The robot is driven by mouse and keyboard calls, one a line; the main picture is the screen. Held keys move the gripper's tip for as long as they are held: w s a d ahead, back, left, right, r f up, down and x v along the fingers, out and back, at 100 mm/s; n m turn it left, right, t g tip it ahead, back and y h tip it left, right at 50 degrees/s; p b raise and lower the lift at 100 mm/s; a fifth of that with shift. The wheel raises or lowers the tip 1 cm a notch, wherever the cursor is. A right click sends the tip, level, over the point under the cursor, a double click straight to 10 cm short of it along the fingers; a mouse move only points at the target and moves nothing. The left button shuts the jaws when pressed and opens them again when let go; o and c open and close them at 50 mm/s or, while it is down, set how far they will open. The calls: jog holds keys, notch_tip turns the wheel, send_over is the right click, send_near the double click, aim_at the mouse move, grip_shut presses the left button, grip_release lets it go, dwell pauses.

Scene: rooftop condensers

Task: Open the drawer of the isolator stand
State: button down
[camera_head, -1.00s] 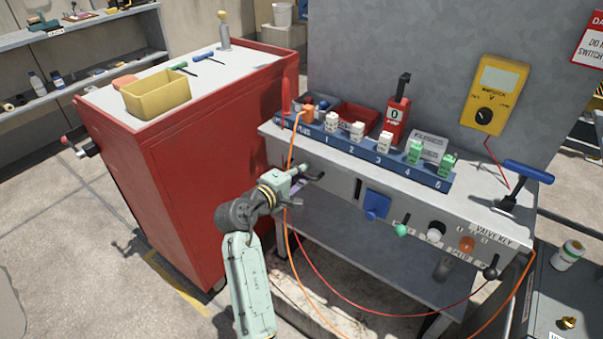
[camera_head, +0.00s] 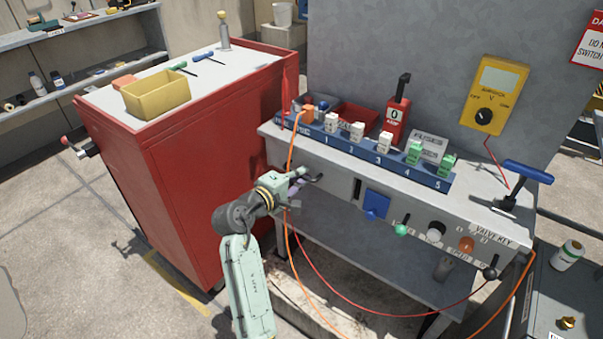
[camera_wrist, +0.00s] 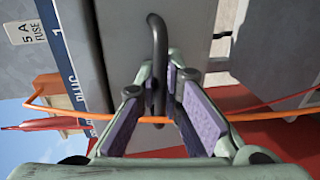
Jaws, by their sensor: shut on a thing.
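The isolator stand (camera_head: 340,175) is a grey bench with a front panel. A dark bar handle (camera_head: 317,179) sits at the left end of its front; it shows large in the wrist view (camera_wrist: 159,38), fixed to a grey drawer front (camera_wrist: 187,30). My gripper (camera_head: 302,182) is at this handle. In the wrist view my gripper (camera_wrist: 164,88) has its purple-padded fingers on either side of the bar, shut on it. The drawer front looks about level with the panel; I cannot tell any gap for sure.
An orange cable (camera_wrist: 250,115) hangs down past the handle, close to my fingers. A red cabinet (camera_head: 215,170) stands close on the left. Plugs on a blue strip (camera_head: 370,157), a yellow meter (camera_head: 494,95) and a blue T-handle (camera_head: 528,172) are on or above the stand.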

jog(key=f+p+v, duration=0.2)
jog(key=v, duration=1.1)
jog(key=shift+s+a+f, duration=0.3)
jog(key=shift+s+a, duration=0.05)
jog(key=shift+s, duration=0.1)
jog(key=c, duration=2)
grip_release()
jog(key=v, duration=1.2)
